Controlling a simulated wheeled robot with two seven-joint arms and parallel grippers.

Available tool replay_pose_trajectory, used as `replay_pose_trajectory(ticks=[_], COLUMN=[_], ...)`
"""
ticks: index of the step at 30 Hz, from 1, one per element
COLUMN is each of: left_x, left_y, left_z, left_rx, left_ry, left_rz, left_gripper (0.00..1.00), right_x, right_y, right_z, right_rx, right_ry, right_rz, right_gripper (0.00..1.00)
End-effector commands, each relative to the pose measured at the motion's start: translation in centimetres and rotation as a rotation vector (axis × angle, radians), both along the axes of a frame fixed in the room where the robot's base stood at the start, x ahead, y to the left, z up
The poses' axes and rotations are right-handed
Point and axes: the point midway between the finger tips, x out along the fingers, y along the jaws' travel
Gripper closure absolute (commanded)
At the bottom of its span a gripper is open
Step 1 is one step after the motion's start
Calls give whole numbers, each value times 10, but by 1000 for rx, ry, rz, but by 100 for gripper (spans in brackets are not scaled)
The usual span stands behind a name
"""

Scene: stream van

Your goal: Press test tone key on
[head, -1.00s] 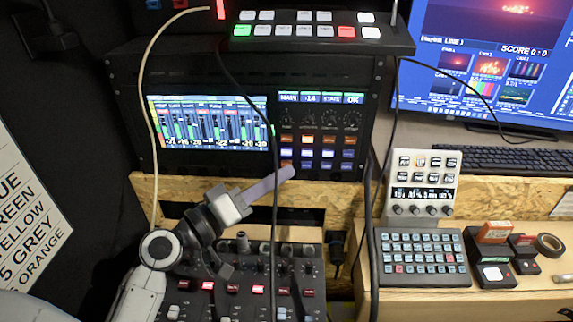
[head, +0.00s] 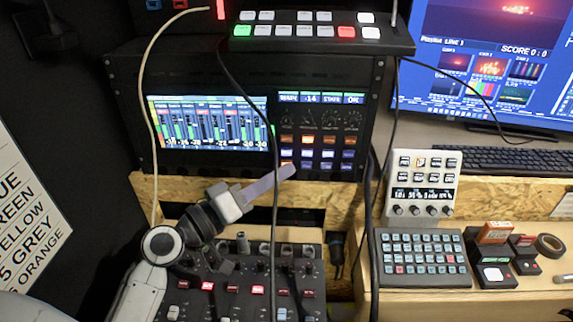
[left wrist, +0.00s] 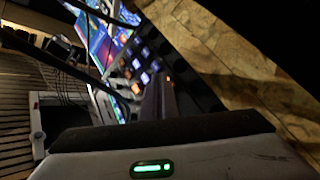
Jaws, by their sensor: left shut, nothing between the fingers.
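The rack unit (head: 190,85) stands at the back, with a level-meter screen (head: 208,125) on its left and a key panel (head: 318,152) of orange, blue and grey lit keys on its right. The key labels are too small to read, so I cannot tell which is the test tone key. My left gripper (head: 290,171) is shut and empty, its fingertips at the lower left corner of the key panel, over or just below the lowest left key. I cannot tell whether they touch. In the left wrist view, the shut fingers (left wrist: 158,97) point toward the lit keys (left wrist: 140,65).
A mixer desk (head: 230,290) lies below my left arm. Black cables (head: 272,210) hang in front of the rack near the gripper. To the right are a white control box (head: 423,180), a blue keypad (head: 420,258) and small boxes (head: 494,276). A switcher (head: 310,32) sits on top.

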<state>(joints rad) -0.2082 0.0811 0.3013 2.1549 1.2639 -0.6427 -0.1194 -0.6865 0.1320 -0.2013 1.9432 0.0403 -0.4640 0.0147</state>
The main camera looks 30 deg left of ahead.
Motion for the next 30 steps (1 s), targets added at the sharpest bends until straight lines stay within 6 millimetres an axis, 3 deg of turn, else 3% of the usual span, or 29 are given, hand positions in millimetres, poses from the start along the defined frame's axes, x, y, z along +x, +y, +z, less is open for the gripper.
replay_pose_trajectory(ticks=[12, 30], left_x=[1, -14], left_y=[1, -6], left_z=[0, 0], left_rx=[1, 1], left_ry=[0, 0], left_rz=[1, 1], left_gripper=[100, 100], right_x=[0, 1], right_y=[0, 0], right_z=[0, -2], right_rx=[0, 0], right_ry=[-1, -1], right_rz=[0, -1], right_gripper=[80, 80])
